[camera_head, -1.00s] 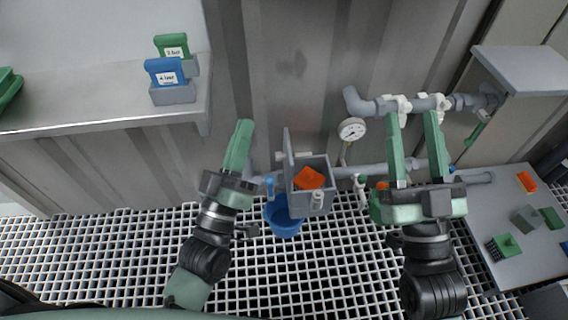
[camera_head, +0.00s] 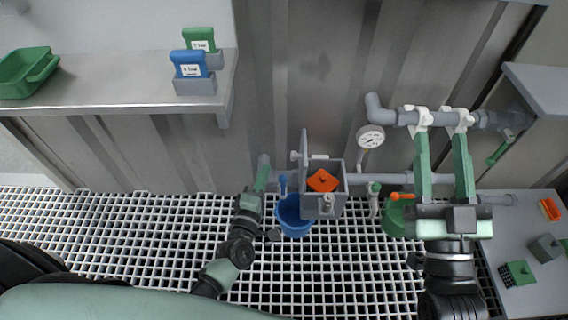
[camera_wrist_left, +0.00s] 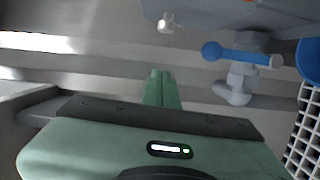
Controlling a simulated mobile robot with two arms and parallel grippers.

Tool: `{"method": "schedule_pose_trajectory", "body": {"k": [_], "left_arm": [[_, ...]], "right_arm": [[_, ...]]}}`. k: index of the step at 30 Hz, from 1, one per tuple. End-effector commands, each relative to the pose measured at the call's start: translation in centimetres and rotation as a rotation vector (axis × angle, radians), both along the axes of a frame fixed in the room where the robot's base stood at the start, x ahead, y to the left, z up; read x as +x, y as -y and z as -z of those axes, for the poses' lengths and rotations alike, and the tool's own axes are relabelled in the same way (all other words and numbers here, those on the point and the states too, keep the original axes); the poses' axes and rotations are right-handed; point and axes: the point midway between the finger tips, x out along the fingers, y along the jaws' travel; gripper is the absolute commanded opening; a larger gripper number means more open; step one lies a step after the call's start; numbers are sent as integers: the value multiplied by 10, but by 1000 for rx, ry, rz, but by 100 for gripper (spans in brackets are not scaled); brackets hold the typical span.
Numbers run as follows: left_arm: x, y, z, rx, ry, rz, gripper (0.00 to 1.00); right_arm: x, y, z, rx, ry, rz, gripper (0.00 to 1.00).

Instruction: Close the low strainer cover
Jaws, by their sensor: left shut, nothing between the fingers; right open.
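The low strainer (camera_head: 324,204) is a grey box on the low pipe in the head view, with an orange piece (camera_head: 321,181) inside. Its cover (camera_head: 304,160) stands upright along the box's left side, so the box is open. My left gripper (camera_head: 264,160) is shut and empty, left of the cover and apart from it. In the left wrist view the shut fingers (camera_wrist_left: 161,88) point at the wall, with a blue-handled valve (camera_wrist_left: 240,55) to their right. My right gripper (camera_head: 444,139) is open and empty near the upper pipe, right of the strainer.
A blue bucket (camera_head: 294,217) stands below the strainer on the white grating. A pressure gauge (camera_head: 370,138) and a green bucket (camera_head: 396,217) are to the right. A shelf (camera_head: 120,99) is at upper left, and a low table (camera_head: 520,235) at right.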

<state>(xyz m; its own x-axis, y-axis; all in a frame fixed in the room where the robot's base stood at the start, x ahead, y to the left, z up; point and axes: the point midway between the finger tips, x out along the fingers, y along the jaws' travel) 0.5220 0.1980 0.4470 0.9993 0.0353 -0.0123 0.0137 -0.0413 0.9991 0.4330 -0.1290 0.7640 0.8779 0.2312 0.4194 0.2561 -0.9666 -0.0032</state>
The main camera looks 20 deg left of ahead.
Motion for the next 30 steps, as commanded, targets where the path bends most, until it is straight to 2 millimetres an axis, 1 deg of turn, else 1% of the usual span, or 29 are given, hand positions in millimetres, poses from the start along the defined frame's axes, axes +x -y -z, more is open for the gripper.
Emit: {"method": "schedule_pose_trajectory", "body": {"k": [1,3,6,7,9,12,15,19,30], "left_arm": [[13,-1,1,-1,5,-3,0],[28,-1,1,-1,5,-2,0],[47,-2,1,0,4,-1,0],[49,2,2,-3,1,-1,0],[50,15,3,-4,0,-1,0],[54,27,3,-2,1,-1,0],[56,33,2,0,1,0,0],[56,37,2,2,1,0,0],[56,37,1,5,0,0,0]], "right_arm": [[-5,0,-7,16,55,-4,44],[-12,0,-20,38,132,-8,44],[-25,1,-36,68,235,-14,44],[-28,2,-40,75,261,-15,44],[-35,3,-47,89,310,-18,44],[-43,4,-55,106,367,-20,44],[-49,5,-60,118,403,-22,44],[-52,5,-63,124,421,-24,44],[-51,5,-63,121,415,-23,44]]}}
